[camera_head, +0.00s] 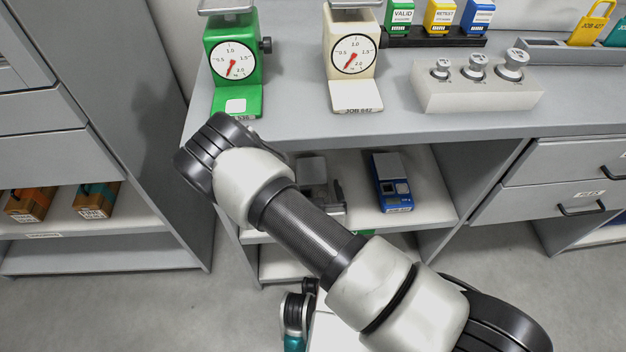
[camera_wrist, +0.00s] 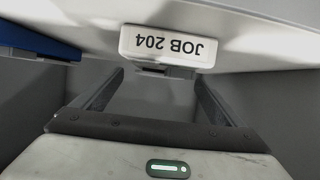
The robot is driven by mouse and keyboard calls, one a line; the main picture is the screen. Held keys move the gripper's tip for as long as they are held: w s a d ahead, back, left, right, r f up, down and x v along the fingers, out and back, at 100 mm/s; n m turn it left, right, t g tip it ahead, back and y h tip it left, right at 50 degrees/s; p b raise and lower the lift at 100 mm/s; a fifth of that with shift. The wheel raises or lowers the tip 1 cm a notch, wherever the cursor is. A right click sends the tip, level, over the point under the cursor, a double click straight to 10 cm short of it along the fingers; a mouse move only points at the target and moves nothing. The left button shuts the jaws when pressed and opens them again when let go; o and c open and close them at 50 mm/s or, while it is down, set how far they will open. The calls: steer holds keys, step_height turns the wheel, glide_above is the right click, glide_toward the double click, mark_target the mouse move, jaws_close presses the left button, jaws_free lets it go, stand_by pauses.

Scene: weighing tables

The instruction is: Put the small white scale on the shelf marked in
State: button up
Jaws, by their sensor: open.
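In the wrist view a small white block with a label reading JOB 204 (camera_wrist: 168,47), seen upside down, is on a pale shelf surface; I take it for the small white scale. My gripper (camera_wrist: 158,82) is open, its two fingers apart and pointing towards the block. Nothing is visibly clamped between them. In the head view a grey plate (camera_head: 311,168) shows on the shelf under the counter, beside my arm; it may be this scale's pan. My arm hides much of that spot. I see no readable "in" mark.
A blue scale (camera_head: 391,182) stands on the same under-counter shelf (camera_head: 432,200), to the right. Green (camera_head: 233,60) and cream (camera_head: 352,60) dial scales stand on the counter above, near a weight block (camera_head: 478,92). Boxes (camera_head: 96,199) are on the left cabinet's shelf.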

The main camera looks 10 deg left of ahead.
steer(key=p+v, duration=0.1)
steer(key=v, duration=0.6)
steer(key=shift+s+r, duration=0.15)
steer(key=shift+s, duration=0.05)
steer(key=shift+s+d, duration=0.1)
steer(key=shift+s, duration=0.05)
